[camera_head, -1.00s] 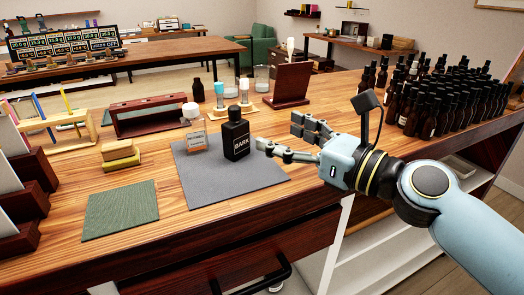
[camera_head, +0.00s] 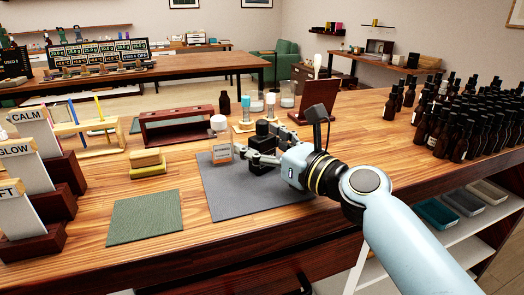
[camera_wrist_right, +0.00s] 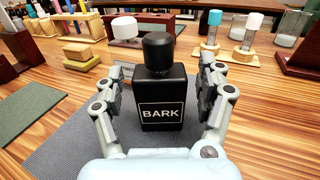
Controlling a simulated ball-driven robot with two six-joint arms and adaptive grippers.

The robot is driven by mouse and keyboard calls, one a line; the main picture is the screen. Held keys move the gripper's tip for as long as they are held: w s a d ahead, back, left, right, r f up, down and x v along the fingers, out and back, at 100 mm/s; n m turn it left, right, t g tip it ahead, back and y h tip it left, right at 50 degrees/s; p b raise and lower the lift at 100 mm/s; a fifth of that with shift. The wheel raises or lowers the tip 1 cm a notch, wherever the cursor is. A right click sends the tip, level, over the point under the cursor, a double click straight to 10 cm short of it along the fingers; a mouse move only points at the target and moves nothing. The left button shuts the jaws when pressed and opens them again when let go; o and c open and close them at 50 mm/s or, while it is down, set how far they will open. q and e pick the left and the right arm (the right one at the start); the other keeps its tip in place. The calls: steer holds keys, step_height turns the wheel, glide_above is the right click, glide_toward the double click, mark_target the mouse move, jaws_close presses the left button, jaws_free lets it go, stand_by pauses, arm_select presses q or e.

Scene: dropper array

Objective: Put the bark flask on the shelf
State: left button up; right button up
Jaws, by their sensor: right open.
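My right gripper (camera_wrist_right: 160,80) is open, with one finger on each side of the flask. A small gap seems to show beside the flask on both sides in the right wrist view. The gripper also shows in the head view (camera_head: 262,158). My left gripper is not in view. I cannot tell which shelf is meant.
A clear, white-capped bottle (camera_head: 221,142) stands just left of the flask. A brown stand (camera_head: 318,98) and droppers are behind. Many dark bottles (camera_head: 460,132) crowd the right. White shelving (camera_head: 465,225) with trays lies below at right. The green mat (camera_head: 145,217) is empty.

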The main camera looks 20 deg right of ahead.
steer(key=shift+c, duration=0.3)
steer(key=shift+r, duration=0.1)
jaws_close()
